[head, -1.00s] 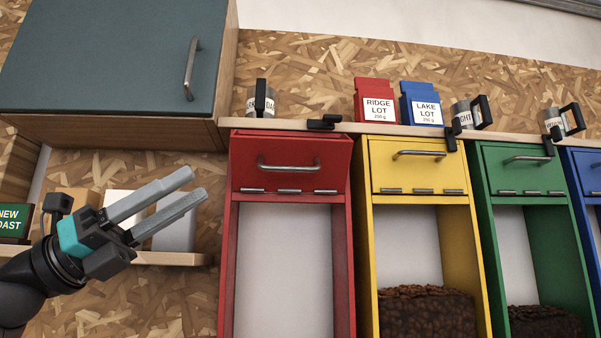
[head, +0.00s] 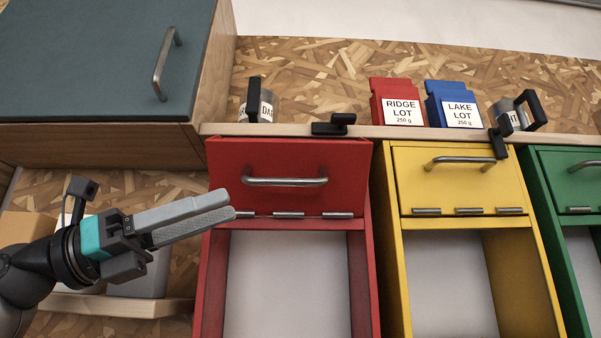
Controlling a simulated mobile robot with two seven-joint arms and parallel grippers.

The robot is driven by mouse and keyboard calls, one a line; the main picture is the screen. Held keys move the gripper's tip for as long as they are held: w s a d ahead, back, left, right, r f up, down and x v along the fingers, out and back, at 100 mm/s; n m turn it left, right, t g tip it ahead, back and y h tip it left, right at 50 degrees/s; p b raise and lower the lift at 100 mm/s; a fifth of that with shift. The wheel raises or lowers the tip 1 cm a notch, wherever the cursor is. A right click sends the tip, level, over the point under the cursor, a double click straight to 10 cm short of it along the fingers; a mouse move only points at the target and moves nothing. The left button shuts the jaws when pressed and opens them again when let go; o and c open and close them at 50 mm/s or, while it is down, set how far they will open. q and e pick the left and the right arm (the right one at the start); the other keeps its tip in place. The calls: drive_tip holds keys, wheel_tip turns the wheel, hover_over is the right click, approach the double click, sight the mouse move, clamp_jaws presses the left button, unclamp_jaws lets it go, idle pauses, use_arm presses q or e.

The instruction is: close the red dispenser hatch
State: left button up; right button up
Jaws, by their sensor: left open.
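The red dispenser (head: 212,290) stands in the middle of the head view. Its red hatch (head: 285,195) has a metal handle (head: 285,182) and hinges along the bottom edge. The hatch's top edge leans out from the body, so it stands slightly open. A black latch (head: 333,125) above it is turned sideways, clear of the hatch. My left gripper (head: 231,204) is open and empty. Its fingertips point right and overlap the hatch's lower left corner in the picture; I cannot tell if they touch. My right gripper is not in view.
A yellow dispenser (head: 394,270) and a green dispenser (head: 548,210) stand to the right. A shelf (head: 400,131) above bears mugs and red and blue bags. A blue-grey cabinet (head: 90,60) hangs at upper left. A lower shelf (head: 120,306) with boxes lies below my left arm.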

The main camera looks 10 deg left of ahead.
sight(298, 180)
use_arm(q)
drive_tip(key=p+x, duration=0.3)
drive_tip(key=x, duration=0.8)
drive_tip(key=shift+w+d+r+p, duration=0.1)
drive_tip(key=shift+w+d+p, duration=0.1)
drive_tip(key=shift+p, duration=0.1)
drive_tip(key=shift+a, duration=0.1)
drive_tip(key=shift+c, duration=0.3)
drive_tip(key=shift+w, duration=0.1)
drive_tip(key=c, duration=0.6)
clamp_jaws()
drive_tip(key=shift+a, duration=0.1)
